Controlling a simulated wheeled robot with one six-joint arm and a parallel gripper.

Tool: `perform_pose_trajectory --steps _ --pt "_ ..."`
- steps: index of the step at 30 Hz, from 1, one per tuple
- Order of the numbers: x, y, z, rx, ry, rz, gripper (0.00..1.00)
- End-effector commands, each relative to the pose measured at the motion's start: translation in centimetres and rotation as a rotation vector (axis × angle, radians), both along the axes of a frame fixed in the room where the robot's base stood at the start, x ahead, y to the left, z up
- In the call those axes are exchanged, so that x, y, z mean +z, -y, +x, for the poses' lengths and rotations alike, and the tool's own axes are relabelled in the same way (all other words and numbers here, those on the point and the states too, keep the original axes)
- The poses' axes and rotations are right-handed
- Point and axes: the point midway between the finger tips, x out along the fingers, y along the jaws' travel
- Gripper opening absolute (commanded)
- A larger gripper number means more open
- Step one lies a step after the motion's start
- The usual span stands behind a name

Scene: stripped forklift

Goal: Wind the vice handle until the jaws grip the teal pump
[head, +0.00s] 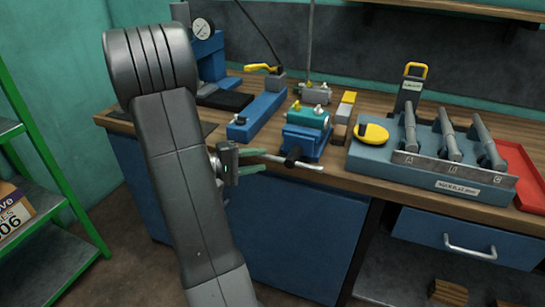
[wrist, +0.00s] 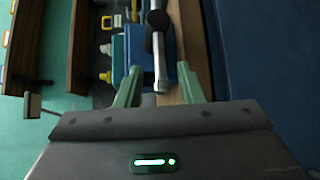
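The blue vice (head: 303,143) stands at the bench's front edge in the head view. The teal pump (head: 308,118) sits at its top, between the jaws; I cannot tell whether both jaws touch it. The silver vice handle (head: 305,165) sticks out from a dark hub at the front, slanting slightly. My gripper (head: 266,160) is left of the vice with green fingers spread. In the wrist view, the handle's rounded end (wrist: 160,84) lies between the fingers, with a gap on each side.
A grey tool rack (head: 430,172) with several tools and a yellow disc-shaped item (head: 372,133) stands right of the vice. A long blue block (head: 257,115) lies to the left. A red tray (head: 525,175) is at the far right. The space before the bench is open.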

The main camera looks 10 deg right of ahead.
Motion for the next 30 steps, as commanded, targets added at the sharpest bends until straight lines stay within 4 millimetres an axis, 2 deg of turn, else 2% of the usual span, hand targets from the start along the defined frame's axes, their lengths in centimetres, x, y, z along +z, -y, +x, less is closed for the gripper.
perform_pose_trajectory --steps 3,10,23,28,29,30 --pt "-0.2 2.0 0.3 -0.005 -0.002 0.000 0.34" --pt "-0.6 4.3 0.8 -0.003 0.000 0.000 0.34" --pt "-0.7 5.1 0.9 0.000 0.000 0.000 0.34" --pt "-0.7 5.1 0.9 0.000 0.000 0.000 0.05" --pt "-0.7 5.1 0.9 0.000 0.000 0.000 0.00" --pt "-0.7 5.1 0.9 0.000 0.000 0.000 0.00"
